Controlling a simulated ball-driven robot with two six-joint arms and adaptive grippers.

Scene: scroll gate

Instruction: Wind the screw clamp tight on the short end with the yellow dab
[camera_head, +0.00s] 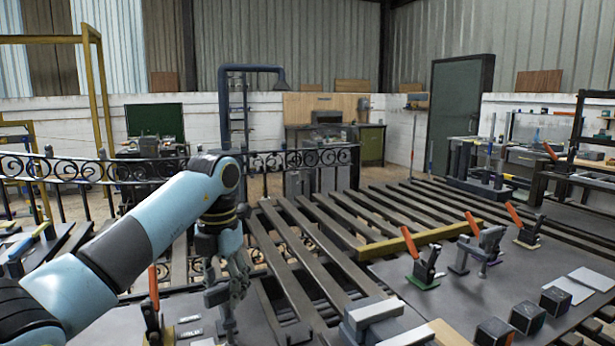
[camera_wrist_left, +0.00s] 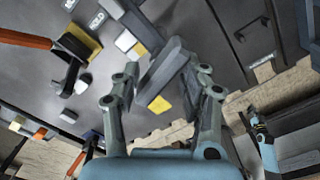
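My left gripper (camera_head: 226,300) hangs pointing down at the left edge of the grey bench plate. In the left wrist view its two fingers (camera_wrist_left: 163,92) are spread with a gap between them. A yellow dab (camera_wrist_left: 158,104) shows in that gap, at the near end of dark grey bar-like pieces (camera_wrist_left: 165,62); I see no finger touching it. I cannot tell which of these pieces belongs to the screw clamp. In the head view a grey clamp-like piece (camera_head: 487,248) stands on the plate at the right. My right gripper is not in view.
Orange-handled toggle clamps stand on the plate, one beside my left gripper (camera_head: 152,310), others at the right (camera_head: 425,262) (camera_head: 528,232). Pale grey blocks (camera_head: 375,318) lie at front centre. Dark cubes (camera_head: 527,317) sit front right. Scrollwork railing (camera_head: 290,160) and slats run behind.

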